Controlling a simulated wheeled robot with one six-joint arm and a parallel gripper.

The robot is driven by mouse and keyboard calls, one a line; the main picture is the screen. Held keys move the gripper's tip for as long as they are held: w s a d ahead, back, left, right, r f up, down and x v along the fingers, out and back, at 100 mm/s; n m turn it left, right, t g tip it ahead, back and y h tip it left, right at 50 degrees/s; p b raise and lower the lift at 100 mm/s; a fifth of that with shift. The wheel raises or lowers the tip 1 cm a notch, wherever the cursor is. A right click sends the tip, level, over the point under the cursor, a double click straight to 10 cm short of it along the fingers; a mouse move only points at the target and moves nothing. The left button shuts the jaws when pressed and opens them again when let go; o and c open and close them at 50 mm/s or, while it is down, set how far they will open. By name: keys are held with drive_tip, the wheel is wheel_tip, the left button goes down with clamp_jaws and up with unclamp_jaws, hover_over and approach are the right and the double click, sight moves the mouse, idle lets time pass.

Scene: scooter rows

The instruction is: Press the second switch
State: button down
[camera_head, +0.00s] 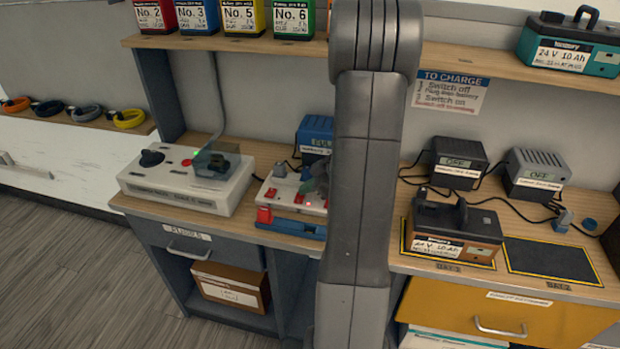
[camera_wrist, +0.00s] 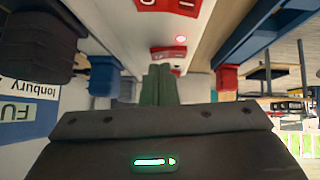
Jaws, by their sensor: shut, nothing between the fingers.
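A white switch strip (camera_head: 283,194) with red switches and small lit red lights lies on the bench, left of my arm. In the wrist view the white strip (camera_wrist: 199,25) shows close up. One red switch (camera_wrist: 166,4) is at the top edge, and another red switch (camera_wrist: 168,53) is just beyond my fingertips, with a lit red light beside it. My gripper (camera_wrist: 160,70) is shut and empty, its greenish fingers pointing at that nearer switch; I cannot tell whether they touch it. In the head view my gripper (camera_head: 318,180) is over the strip's right end, partly hidden by my arm.
A blue battery (camera_head: 315,136) stands behind the strip. A grey-white tester box (camera_head: 188,178) is to its left. To the right are a brown-and-black battery (camera_head: 455,231), an empty dark bay (camera_head: 552,261) and two dark chargers (camera_head: 457,163) with cables. A shelf (camera_head: 470,60) runs above.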

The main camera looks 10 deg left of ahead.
drive_tip(key=shift+f, duration=0.3)
drive_tip(key=shift+w+f+b, duration=0.1)
drive_tip(key=shift+f+b, duration=0.25)
drive_tip(key=shift+b, duration=0.55)
drive_tip(key=shift+r, duration=0.2)
drive_tip(key=shift+s+f+b, duration=0.1)
drive_tip(key=shift+s+b, duration=0.15)
drive_tip(key=shift+b, duration=0.15)
drive_tip(key=shift+s+b, duration=0.4)
drive_tip(key=shift+s, duration=0.15)
drive_tip(key=shift+r, duration=0.2)
